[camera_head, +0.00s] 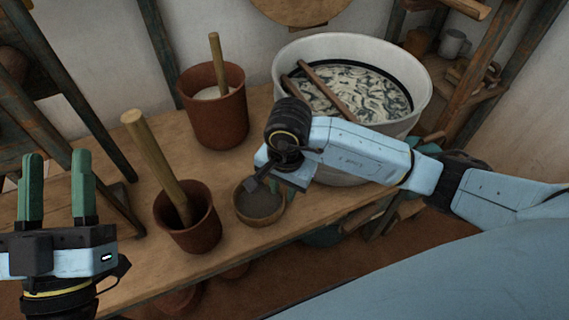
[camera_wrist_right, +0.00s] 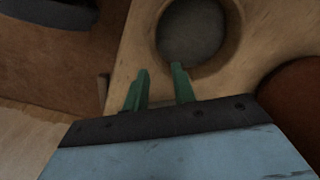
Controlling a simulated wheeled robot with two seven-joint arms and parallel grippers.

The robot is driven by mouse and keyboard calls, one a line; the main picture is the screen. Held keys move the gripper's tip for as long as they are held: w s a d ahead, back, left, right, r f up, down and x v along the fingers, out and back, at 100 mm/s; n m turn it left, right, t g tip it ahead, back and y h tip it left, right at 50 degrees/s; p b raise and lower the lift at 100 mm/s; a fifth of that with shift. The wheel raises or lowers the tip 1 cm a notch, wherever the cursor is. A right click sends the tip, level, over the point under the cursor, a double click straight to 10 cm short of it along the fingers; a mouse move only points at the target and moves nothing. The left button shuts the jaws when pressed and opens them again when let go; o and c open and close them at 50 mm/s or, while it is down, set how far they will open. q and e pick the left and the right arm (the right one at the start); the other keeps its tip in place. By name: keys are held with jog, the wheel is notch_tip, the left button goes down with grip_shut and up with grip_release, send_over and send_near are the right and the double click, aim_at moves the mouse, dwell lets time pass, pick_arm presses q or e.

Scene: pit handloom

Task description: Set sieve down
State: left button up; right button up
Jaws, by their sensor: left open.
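A small round wooden bowl-like vessel (camera_head: 258,205) with a grey inside stands on the wooden bench; I cannot tell whether it is the sieve. It also shows at the top of the right wrist view (camera_wrist_right: 192,32). My right gripper (camera_wrist_right: 160,75) is open, its green fingers apart at the near side of that vessel's rim, with nothing clearly held. In the head view my right wrist hides most of its fingers. My left gripper (camera_head: 57,185) is open and empty, fingers upward, at the left. A round wooden disc (camera_head: 298,10) is cut off at the top edge.
A brown pot (camera_head: 188,232) with a thick wooden stick stands left of the vessel. A larger brown pot (camera_head: 215,125) with a stick is behind. The bench front (camera_head: 150,275) is clear.

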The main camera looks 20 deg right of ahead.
notch_tip(320, 180, up, 6)
jog(key=p, duration=0.2)
jog(key=s+a+r+m+g+y, duration=0.25)
jog(key=s+a+y, duration=0.25)
jog(key=a, duration=0.3)
jog(key=s+a+r+m+g+y, duration=0.1)
jog(key=s+a+r+y, duration=0.4)
jog(key=a, duration=0.3)
notch_tip(320, 180, up, 15)
jog(key=a+m+t+y, duration=0.1)
jog(key=m+t+y, duration=0.2)
jog(key=m+y, duration=0.85)
jog(key=w+d+r+m+t+h, duration=0.1)
jog(key=w+d+m+t+h, duration=0.3)
jog(key=m+t, duration=0.75)
jog(key=w+d+r+m+t+h, duration=0.1)
jog(key=w+d+m+t+h, duration=0.2)
jog(key=d+m+t, duration=0.85)
pick_arm(q)
notch_tip(320, 180, down, 9)
jog(key=w+g+y, duration=0.2)
jog(key=g, duration=0.4)
jog(key=shift+a+g, duration=0.4)
jog(key=shift+a, duration=0.05)
pick_arm(e)
notch_tip(320, 180, down, 13)
jog(key=d+m+g+h, duration=0.2)
jog(key=m+g+h, duration=0.4)
jog(key=m, duration=1.5)
jog(key=h, duration=0.4)
